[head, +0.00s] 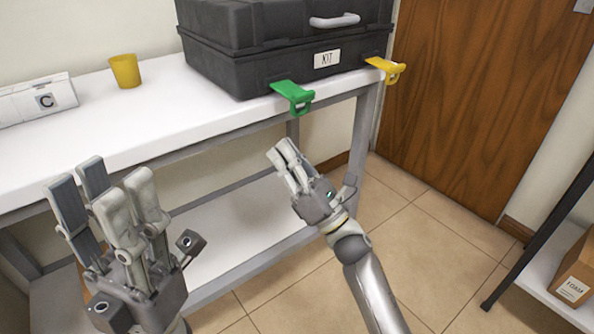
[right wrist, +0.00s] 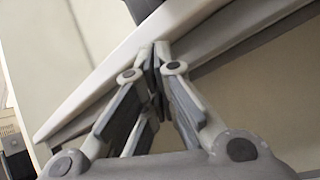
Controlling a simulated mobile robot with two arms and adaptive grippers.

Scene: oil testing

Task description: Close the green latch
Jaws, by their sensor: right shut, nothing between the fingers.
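The green latch (head: 293,96) is at the lower front edge of the black case marked KIT (head: 255,62) in the head view. It sticks outward over the table's front edge, and its loop end hangs down. My right gripper (head: 283,150) is below and slightly left of the green latch, apart from it, with its fingers together and empty. In the right wrist view the closed fingertips (right wrist: 157,48) are in front of the table edge; the green latch does not show there. My left gripper (head: 103,188) is at the lower left, fingers spread and empty, pointing up.
A yellow latch (head: 386,69) sticks out from the case's right front. A yellow cup (head: 125,71) and a white box (head: 38,100) stand on the white table (head: 150,125). A shelf with a cardboard box (head: 572,280) is at the right. The floor between is clear.

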